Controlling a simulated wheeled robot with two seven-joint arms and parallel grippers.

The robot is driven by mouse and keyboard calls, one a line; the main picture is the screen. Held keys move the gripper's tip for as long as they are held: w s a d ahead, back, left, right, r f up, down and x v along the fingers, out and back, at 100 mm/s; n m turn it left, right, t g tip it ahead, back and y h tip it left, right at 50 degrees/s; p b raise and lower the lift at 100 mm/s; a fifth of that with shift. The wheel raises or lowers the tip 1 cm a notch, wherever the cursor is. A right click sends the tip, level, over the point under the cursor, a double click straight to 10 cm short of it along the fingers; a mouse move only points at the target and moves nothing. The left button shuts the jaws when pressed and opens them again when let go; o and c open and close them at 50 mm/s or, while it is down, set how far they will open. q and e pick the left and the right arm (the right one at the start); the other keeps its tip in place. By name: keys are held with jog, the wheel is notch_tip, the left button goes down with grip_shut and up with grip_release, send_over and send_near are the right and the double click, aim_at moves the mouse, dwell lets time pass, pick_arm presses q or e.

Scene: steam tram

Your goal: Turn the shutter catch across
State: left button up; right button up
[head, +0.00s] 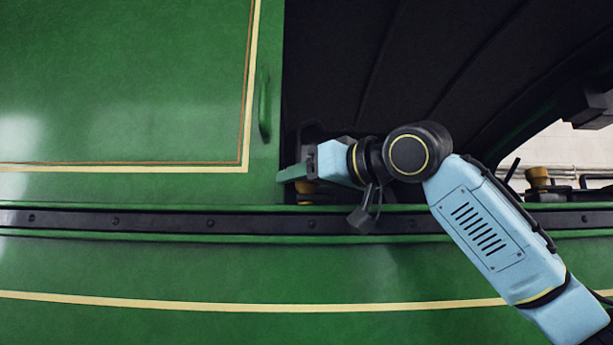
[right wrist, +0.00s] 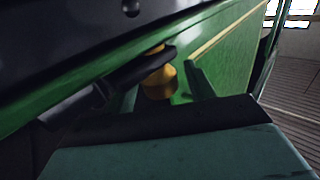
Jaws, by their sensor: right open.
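A small brass knob (head: 306,187), which looks like part of the shutter catch, sits on the green ledge at the lower left corner of the dark opening. My right gripper (head: 292,174) is at this corner, open, just above and beside the knob and largely hiding it. In the right wrist view the brass knob (right wrist: 160,82) shows beyond the gripper body, partly covered by a dark bar. I cannot tell whether that bar is a finger or the catch's lever, nor whether anything touches the knob. My left gripper is not in view.
A green upright handle (head: 264,103) stands on the green tram panel (head: 120,80) just left of the opening. A black riveted rail (head: 160,222) runs below. Another brass knob (head: 537,178) is at the far right. The dark opening (head: 400,60) above my arm looks clear.

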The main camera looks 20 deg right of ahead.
jog(key=shift+c, duration=0.7)
jog(key=c, duration=0.8)
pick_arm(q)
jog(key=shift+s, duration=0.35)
pick_arm(e)
jog(key=shift+n+g+y, duration=0.3)
jog(key=shift+y, duration=0.1)
jog(key=shift+n+g+y, duration=0.8)
jog(key=shift+n+y, duration=0.1)
jog(key=shift+y, duration=0.2)
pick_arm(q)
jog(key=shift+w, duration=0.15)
pick_arm(e)
jog(key=shift+n+g+y, duration=1.7)
jog(key=shift+g, duration=0.3)
